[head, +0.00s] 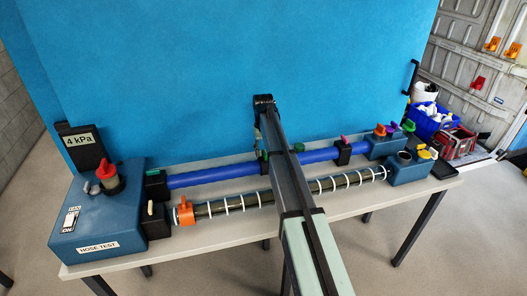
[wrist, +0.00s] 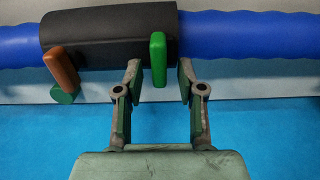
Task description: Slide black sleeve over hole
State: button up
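The black sleeve (wrist: 105,30) sits around the blue hose (wrist: 250,35) in the wrist view. A green tab (wrist: 158,60) sticks out near its right end, and a brown-orange tab (wrist: 61,67) sticks out near its left end. My gripper (wrist: 158,75) is open, with one finger on each side of the green tab and a visible gap beside each finger. My fingers are not clear there. I see no hole in the hose.
A ribbed, ringed hose (head: 240,203) with an orange clamp (head: 185,211) runs in front of the blue one. A blue hose-test box (head: 100,215) stands at the left, and blue blocks (head: 408,168) at the right. A blue panel (head: 190,80) rises behind the bench.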

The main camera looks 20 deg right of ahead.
jog(key=shift+r, duration=0.1)
notch_tip(320, 180, up, 12)
dwell(0.7)
